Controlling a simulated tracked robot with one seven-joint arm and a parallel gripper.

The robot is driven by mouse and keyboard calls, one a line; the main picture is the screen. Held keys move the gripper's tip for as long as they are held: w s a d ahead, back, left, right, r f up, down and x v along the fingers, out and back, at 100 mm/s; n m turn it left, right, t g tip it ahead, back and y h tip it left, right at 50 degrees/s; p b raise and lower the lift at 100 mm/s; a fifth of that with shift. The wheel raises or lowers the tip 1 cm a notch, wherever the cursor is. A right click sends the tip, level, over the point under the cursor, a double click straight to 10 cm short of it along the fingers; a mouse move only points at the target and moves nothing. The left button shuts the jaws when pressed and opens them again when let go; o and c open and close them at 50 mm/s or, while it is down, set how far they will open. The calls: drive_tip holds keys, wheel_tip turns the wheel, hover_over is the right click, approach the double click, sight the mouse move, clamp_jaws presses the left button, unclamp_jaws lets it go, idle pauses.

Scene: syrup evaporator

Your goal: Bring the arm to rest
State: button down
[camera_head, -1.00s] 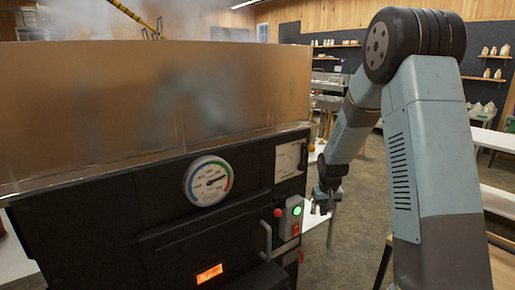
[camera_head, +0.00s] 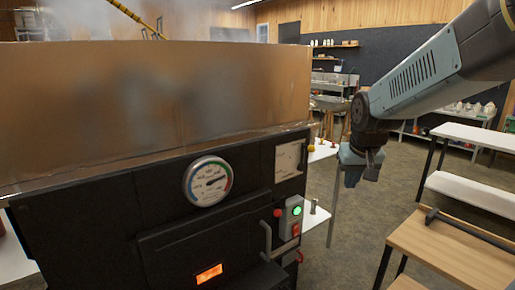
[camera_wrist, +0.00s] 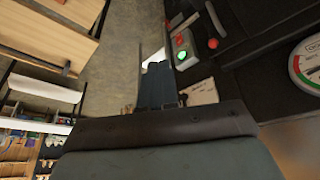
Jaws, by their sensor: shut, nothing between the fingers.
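My arm reaches in from the upper right in the head view, and its vented link slopes down to the left to a dark joint. Below that joint hangs my gripper (camera_head: 362,174), in free air to the right of the evaporator (camera_head: 120,185). It looks small and partly merged with the wrist there. In the wrist view my gripper (camera_wrist: 158,68) shows its blue-grey fingers together, with nothing between them. The control box (camera_head: 291,217) with its lit green button is to the left of my gripper in the head view, apart from it.
A round dial (camera_head: 208,181) and a door with a handle (camera_head: 265,240) are on the evaporator's front. A wooden bench (camera_head: 445,250) and white tables (camera_head: 475,190) stand at the right. Open floor (camera_head: 345,245) lies between the evaporator and the bench. Steam rises above the pan.

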drive_tip(key=s+r+t, duration=0.1)
drive_tip(key=s+r, duration=0.3)
drive_tip(key=s, duration=1.2)
drive_tip(key=shift+s+a+r, duration=0.2)
drive_tip(key=shift+s+a, duration=0.05)
drive_tip(key=shift+s, duration=0.05)
